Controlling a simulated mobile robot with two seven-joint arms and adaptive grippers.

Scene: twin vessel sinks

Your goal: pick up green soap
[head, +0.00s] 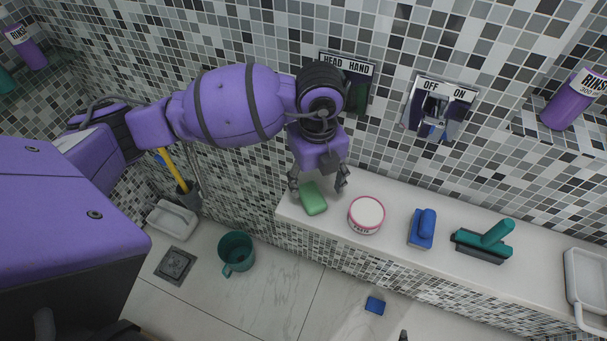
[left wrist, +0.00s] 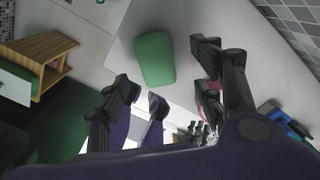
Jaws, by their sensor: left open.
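The green soap (head: 313,198) lies on the white ledge (head: 392,247) near its left end, and it also shows in the left wrist view (left wrist: 154,59). My left gripper (head: 318,190) is open above the soap, with a finger to either side of it in the head view. In the left wrist view the open fingers (left wrist: 163,68) are apart and the soap shows between and beyond their tips. No contact with the soap is visible. My right gripper cannot be made out; only a small dark tip shows at the bottom edge of the head view.
A round pink-and-white tub (head: 366,214) stands just right of the soap. A teal mug (head: 237,252) and a blue block (head: 375,305) are on the floor. The tiled wall rises close behind the ledge.

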